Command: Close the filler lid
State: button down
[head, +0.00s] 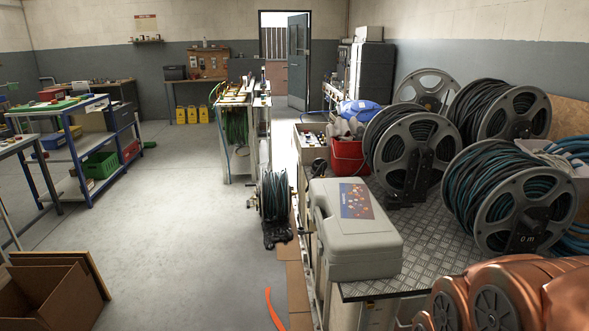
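No part can be clearly made out as the filler lid. A light grey moulded case (345,255) with a printed label (356,201) on its sloping top stands at the near left end of the metal bench. Its top looks shut, and its far and left sides are mostly hidden. My gripper is not in view.
The tread-plate bench (428,268) carries several hose reels (510,195) on the right and a red bucket (348,157) behind the case. A small hose reel (273,195) stands left of the bench. An open cardboard box (45,297) sits at lower left. The middle floor (180,230) is clear.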

aim_at(315, 164)
jog(key=u, duration=1)
jog(key=i, duration=3.6)
jog(key=z, duration=3.2)
jog(key=i, duration=0.6)
jog(key=u, duration=1.6)
